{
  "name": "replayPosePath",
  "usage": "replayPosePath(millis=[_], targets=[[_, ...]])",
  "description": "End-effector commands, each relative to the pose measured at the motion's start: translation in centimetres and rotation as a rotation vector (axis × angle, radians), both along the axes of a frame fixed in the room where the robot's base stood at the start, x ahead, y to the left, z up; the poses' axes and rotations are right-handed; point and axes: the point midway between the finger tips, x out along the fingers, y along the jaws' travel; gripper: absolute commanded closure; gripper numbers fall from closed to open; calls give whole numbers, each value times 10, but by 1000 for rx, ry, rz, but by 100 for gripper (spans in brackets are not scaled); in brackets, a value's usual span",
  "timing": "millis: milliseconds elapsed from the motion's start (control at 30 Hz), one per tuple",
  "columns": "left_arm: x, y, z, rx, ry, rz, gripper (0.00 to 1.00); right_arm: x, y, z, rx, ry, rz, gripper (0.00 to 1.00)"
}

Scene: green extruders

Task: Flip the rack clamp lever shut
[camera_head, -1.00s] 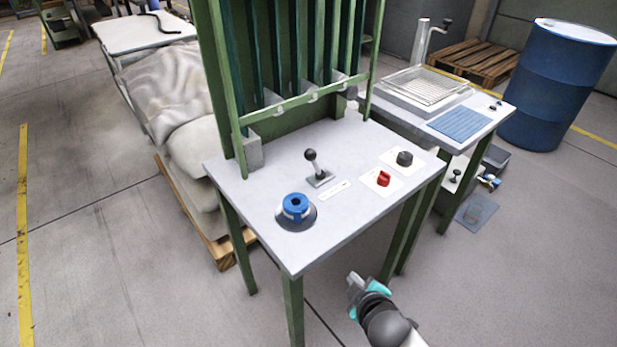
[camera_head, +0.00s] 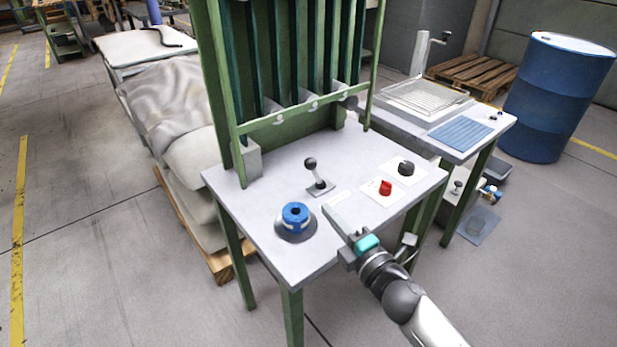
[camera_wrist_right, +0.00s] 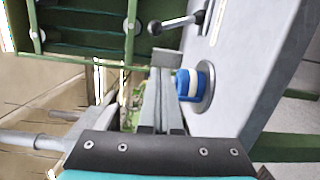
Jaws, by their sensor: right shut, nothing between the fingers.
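The lever (camera_head: 314,174), a short metal stalk with a black ball knob, stands nearly upright on a small grey plate on the worktable (camera_head: 262,172). In the right wrist view the lever (camera_wrist_right: 178,22) shows at the top, its knob pointing left. My right gripper (camera_head: 331,212) is shut and empty over the table's front part, in front of the lever and apart from it. Its fingers (camera_wrist_right: 155,90) point up the wrist picture, left of the blue knob. My left gripper is not in view.
A blue round knob (camera_head: 295,214) on a dark base sits left of my gripper. A red knob (camera_head: 385,187) and a black knob (camera_head: 406,168) sit to the right. A green rack frame (camera_head: 290,119) rises at the back. A side table (camera_head: 468,152) stands right.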

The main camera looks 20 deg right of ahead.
Motion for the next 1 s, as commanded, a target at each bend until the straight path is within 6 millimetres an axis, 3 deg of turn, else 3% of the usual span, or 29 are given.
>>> replayPosePath(millis=[200,667,1000], targets=[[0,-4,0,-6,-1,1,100,2,12,-1,-116,-49,104,100],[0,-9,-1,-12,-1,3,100,6,14,-1,-119,-52,109,100],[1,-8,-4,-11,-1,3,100,47,26,0,-119,-54,109,100]])
